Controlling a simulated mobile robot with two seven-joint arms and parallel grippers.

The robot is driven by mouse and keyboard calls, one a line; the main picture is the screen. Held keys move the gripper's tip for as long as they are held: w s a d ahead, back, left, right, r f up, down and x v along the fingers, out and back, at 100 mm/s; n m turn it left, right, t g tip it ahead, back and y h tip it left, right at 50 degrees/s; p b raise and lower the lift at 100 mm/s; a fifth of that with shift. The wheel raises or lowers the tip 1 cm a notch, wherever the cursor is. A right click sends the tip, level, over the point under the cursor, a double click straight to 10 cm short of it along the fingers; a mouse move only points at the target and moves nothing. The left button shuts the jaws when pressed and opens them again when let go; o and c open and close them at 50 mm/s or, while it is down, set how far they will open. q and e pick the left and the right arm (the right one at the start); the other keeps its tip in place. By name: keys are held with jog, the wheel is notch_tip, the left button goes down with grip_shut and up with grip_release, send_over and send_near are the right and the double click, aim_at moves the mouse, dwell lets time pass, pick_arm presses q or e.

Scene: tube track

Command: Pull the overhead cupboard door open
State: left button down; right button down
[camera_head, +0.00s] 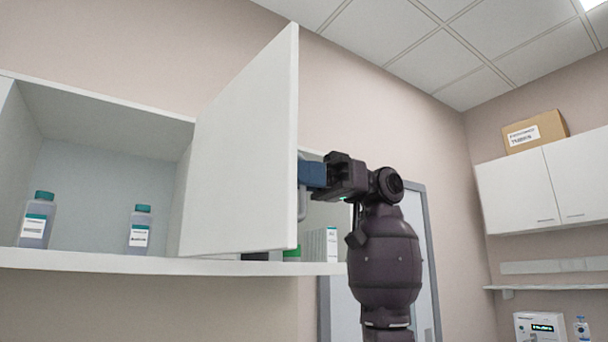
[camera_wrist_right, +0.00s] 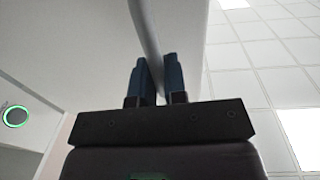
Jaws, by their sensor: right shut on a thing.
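The overhead cupboard door (camera_head: 243,150) is white and stands swung well open, hinged on its left side in the head view. The open cupboard (camera_head: 110,128) shows to its left. A slim handle (camera_head: 302,204) is on the door's right-hand face. My right gripper (camera_head: 312,174) is at that handle, its blue fingers partly hidden by the door's edge. In the right wrist view, the two blue fingers (camera_wrist_right: 158,78) are shut around the grey handle bar (camera_wrist_right: 146,35), with the door panel beside it. My left gripper is not in view.
Two bottles with teal caps (camera_head: 35,219) (camera_head: 140,229) stand inside the cupboard. A green-topped item (camera_head: 291,254) and white binders (camera_head: 320,245) are on the shelf behind the door. A closed white cabinet (camera_head: 546,184) with a cardboard box (camera_head: 536,131) on top is at the right.

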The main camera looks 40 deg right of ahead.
jog(key=c, duration=1.2)
grip_release()
jog(key=shift+d, duration=0.1)
jog(key=b+v, duration=0.1)
jog(key=v, duration=0.9)
jog(key=shift+s+d, duration=0.1)
jog(key=shift+d, duration=0.1)
jog(key=shift+r, duration=0.15)
